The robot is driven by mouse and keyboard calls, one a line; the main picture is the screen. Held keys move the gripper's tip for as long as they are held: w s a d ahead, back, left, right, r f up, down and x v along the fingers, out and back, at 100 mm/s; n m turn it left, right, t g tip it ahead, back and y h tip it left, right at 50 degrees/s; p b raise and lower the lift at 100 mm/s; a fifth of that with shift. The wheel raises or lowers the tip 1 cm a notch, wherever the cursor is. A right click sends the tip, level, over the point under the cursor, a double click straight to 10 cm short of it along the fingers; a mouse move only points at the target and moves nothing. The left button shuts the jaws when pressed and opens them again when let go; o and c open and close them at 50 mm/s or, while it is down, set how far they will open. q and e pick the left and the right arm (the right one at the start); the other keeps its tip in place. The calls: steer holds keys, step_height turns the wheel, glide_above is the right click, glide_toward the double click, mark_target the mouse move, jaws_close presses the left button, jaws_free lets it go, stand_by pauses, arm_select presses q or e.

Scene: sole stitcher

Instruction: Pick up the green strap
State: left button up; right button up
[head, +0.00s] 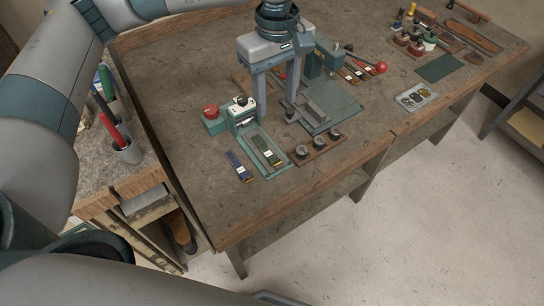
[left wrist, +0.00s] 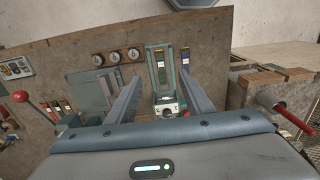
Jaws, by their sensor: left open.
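The green strap (head: 266,152) lies lengthwise in a green tray (head: 282,172) in front of a small machine with a white top on the workbench. It also shows in the left wrist view (left wrist: 160,68), between my finger ends in the picture. My left gripper (head: 276,116) is open and empty, pointing down above the bench behind the strap. A gap above the bench seems to remain, but its size is hard to tell. My right gripper is not in view.
A blue strap (head: 238,165) lies left of the tray. A wooden block with several round dials (head: 318,147) stands on its right. The small machine (head: 241,112) and a red button (head: 211,112) are close to my left gripper. Bare bench lies in front.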

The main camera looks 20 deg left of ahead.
arm_select(q)
steer(key=f+b, duration=0.2)
steer(key=f, duration=0.1)
steer(key=f+b, duration=0.1)
steer(key=shift+w+f, duration=0.2)
steer(key=shift+w, duration=0.05)
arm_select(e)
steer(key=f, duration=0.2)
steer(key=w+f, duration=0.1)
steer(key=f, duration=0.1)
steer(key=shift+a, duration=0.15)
arm_select(q)
steer(key=p, duration=0.4)
glide_above(276, 160)
step_height(276, 160, down, 11)
steer(key=shift+a+r, duration=0.1)
steer(key=shift+r, duration=0.05)
steer(key=shift+f, duration=0.75)
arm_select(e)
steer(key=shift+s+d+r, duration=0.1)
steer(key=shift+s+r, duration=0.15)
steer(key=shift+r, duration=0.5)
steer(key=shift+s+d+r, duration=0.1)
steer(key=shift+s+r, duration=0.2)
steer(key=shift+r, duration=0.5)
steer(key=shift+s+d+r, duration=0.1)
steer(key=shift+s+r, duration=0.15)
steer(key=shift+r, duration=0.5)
